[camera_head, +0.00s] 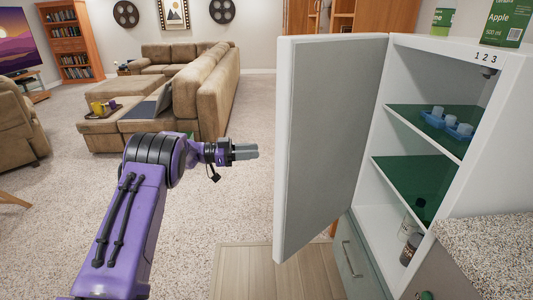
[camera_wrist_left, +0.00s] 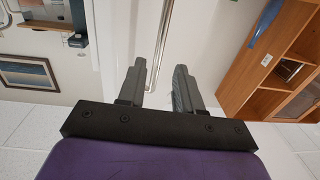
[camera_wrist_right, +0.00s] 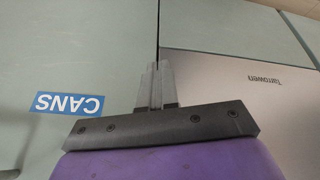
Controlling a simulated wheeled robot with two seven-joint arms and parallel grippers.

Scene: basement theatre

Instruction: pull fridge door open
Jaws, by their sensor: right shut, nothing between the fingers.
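The fridge door (camera_head: 330,140) is swung wide open, its grey inner face toward the fridge. The white fridge (camera_head: 487,70) stands at the right with green shelves (camera_head: 420,178) and bottles inside. My left gripper (camera_head: 247,152) is left of the door's free edge, apart from it. In the left wrist view its fingers (camera_wrist_left: 160,75) are apart, with nothing seen held between them; a long pale bar (camera_wrist_left: 163,40) lies beyond. My right gripper (camera_wrist_right: 158,68) is shut and empty, pointing at cabinet fronts. It cannot be made out in the head view.
A blue tube rack (camera_head: 447,122) sits on the upper shelf. Cartons (camera_head: 504,25) stand on top. A speckled counter (camera_head: 490,255) and drawer (camera_head: 350,260) are close by. A "CANS" label (camera_wrist_right: 69,103) marks one cabinet. Open carpet (camera_head: 240,205) lies at left, sofas (camera_head: 210,85) behind.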

